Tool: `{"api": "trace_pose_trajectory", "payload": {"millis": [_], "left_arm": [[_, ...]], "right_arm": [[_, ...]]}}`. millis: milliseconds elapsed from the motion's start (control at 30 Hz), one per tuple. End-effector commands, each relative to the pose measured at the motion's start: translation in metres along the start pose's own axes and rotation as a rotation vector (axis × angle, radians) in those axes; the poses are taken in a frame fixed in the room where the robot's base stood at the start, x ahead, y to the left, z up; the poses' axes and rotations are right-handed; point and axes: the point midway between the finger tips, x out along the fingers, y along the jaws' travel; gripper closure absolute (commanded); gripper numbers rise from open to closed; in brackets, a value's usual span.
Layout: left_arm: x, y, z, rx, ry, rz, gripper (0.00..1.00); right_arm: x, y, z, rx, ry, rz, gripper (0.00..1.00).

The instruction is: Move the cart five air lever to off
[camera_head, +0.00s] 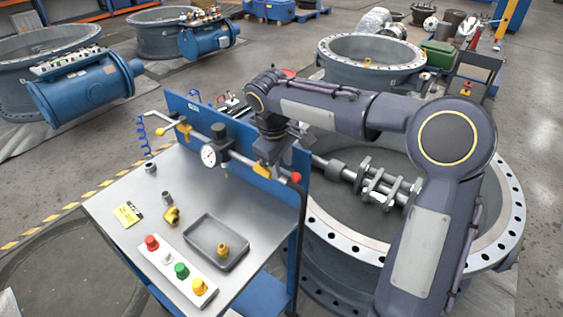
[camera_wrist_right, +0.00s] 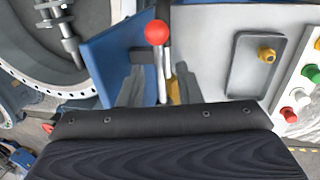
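The air lever with a red ball knob (camera_head: 295,177) sits at the right end of the pipe along the cart's blue back panel. In the right wrist view the red knob (camera_wrist_right: 157,32) is at the top middle, on a light metal stem. A yellow valve part (camera_head: 262,170) is beside the lever. My right gripper (camera_head: 271,150) is over that end of the pipe, partly hidden by its own wrist. In the wrist view its fingers (camera_wrist_right: 161,88) stand apart, with the lever stem between them. The knob is beyond the fingertips. Contact cannot be told. My left gripper is not in view.
The cart top (camera_head: 125,180) holds a grey tray (camera_head: 207,262), a button strip (camera_head: 168,263) and small fittings. A pressure gauge (camera_head: 209,156) is on the pipe. A large flanged ring (camera_head: 345,240) stands close at right. The blue panel (camera_head: 195,112) stands upright beneath my gripper.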

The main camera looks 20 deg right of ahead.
Motion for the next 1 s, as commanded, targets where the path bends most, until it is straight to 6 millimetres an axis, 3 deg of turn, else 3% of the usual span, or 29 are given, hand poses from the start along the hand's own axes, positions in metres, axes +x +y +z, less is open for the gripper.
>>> {"api": "trace_pose_trajectory", "payload": {"millis": [267,500,1000], "left_arm": [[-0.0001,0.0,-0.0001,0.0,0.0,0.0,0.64],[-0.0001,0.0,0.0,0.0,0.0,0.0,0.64],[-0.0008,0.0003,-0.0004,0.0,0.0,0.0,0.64]], "right_arm": [[0.002,-0.0002,0.0001,0.0,0.0,0.0,0.68],[0.0018,-0.0002,0.0001,0.001,0.0,-0.001,1.0],[0.0008,-0.0019,-0.0003,0.026,-0.005,0.0,1.0]]}}
